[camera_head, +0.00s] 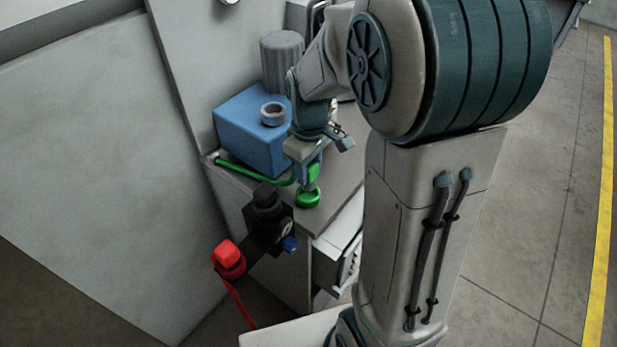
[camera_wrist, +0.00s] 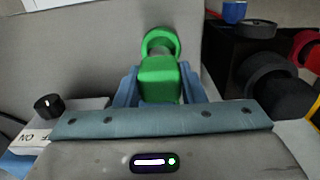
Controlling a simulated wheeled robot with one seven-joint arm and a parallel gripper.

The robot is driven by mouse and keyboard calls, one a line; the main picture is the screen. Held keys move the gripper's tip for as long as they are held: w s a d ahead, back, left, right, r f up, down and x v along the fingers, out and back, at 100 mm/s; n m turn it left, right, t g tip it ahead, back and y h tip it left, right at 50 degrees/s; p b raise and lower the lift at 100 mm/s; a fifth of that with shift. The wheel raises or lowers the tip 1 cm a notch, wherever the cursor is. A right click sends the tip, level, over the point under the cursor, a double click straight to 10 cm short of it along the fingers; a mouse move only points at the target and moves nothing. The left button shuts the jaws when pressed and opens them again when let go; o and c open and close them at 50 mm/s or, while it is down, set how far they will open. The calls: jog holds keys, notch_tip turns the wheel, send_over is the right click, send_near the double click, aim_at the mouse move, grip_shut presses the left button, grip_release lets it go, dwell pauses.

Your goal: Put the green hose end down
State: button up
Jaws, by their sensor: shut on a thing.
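The green hose end (camera_head: 309,196) is at the front of a grey cabinet top (camera_head: 340,196), with its ring end low, at or just above the surface; I cannot tell whether it touches. A green hose (camera_head: 250,174) runs from it to the back left. My gripper (camera_head: 312,172) is above the hose end, pointing down. In the wrist view the blue fingers (camera_wrist: 159,85) are shut on both sides of the green block of the hose end (camera_wrist: 160,78), and its round green collar (camera_wrist: 161,42) shows beyond them.
A blue box (camera_head: 250,132) with a grey ring on top stands behind. A black fitting (camera_head: 268,215) with a red hose end (camera_head: 228,258) and a blue knob (camera_head: 290,244) is at the cabinet's front left. A black knob (camera_wrist: 48,106) shows in the wrist view.

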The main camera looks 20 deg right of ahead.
jog(key=shift+a+f, duration=0.1)
jog(key=shift+f, duration=1.95)
jog(key=shift+f, duration=0.1)
jog(key=shift+f, duration=0.15)
jog(key=o, duration=1.1)
